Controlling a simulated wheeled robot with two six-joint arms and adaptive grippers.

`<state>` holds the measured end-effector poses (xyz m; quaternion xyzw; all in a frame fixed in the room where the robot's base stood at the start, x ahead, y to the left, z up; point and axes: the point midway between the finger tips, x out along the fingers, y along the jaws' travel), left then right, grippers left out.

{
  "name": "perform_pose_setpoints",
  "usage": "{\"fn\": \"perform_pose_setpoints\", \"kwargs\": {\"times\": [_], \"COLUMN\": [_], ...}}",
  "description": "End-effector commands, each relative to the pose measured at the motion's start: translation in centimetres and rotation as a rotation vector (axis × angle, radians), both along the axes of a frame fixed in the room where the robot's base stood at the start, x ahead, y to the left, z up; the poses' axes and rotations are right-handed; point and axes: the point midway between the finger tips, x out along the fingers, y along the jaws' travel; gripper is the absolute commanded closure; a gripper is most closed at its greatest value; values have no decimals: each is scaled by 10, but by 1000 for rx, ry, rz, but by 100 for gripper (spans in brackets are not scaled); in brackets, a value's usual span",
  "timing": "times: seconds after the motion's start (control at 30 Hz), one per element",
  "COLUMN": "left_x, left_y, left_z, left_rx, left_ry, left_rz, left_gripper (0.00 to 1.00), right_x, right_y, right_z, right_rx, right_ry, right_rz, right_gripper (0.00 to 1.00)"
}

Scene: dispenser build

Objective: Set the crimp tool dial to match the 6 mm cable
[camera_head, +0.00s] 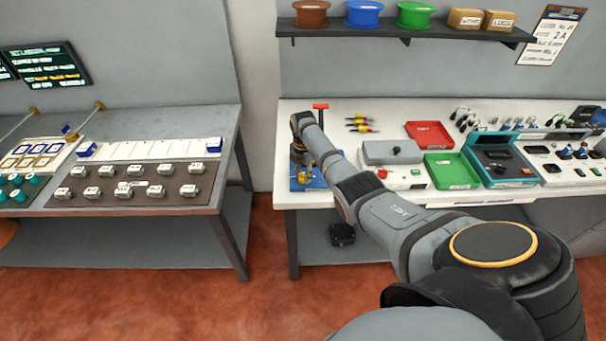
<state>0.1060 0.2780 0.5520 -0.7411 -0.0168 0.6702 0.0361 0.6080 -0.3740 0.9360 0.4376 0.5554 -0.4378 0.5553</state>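A device with a blue base (312,184) stands at the left end of the white bench; I take it to be the crimp tool. A red T-shaped handle (320,106) rises behind my arm there. Small yellow parts show low on the device, but I cannot make out the dial or its setting. My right arm reaches in from the lower right, and my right gripper (299,156) points down at the device, close to it. Its fingers are dark, small and partly hidden, so touching or apart is unclear. No cable marked 6 mm can be read. My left gripper is out of view.
A red tray (430,134) and a green tray (451,171) are to the right. A shelf (400,32) with spools hangs above. A grey table (226,150) stands left, across a gap.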

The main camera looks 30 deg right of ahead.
Motion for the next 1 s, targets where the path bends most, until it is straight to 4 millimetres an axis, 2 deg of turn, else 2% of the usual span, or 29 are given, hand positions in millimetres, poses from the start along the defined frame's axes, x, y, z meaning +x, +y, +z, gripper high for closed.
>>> {"fn": "perform_pose_setpoints", "kwargs": {"times": [0.03, 0.13, 0.37, 0.57, 1.0], "left_x": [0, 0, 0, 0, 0], "left_y": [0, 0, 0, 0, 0], "left_z": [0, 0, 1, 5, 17], "left_rx": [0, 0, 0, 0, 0], "left_ry": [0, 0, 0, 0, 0], "left_rz": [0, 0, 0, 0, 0], "left_gripper": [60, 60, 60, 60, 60], "right_x": [0, 0, 0, 0, 0], "right_y": [0, 0, 0, 0, 0], "right_z": [0, 0, 1, 1, 2], "right_rx": [0, 0, 0, 1, 1], "right_ry": [0, 0, 0, 1, 0], "right_rz": [0, 0, -24, -116, -508], "right_gripper": [87, 99, 99, 99, 99]}}
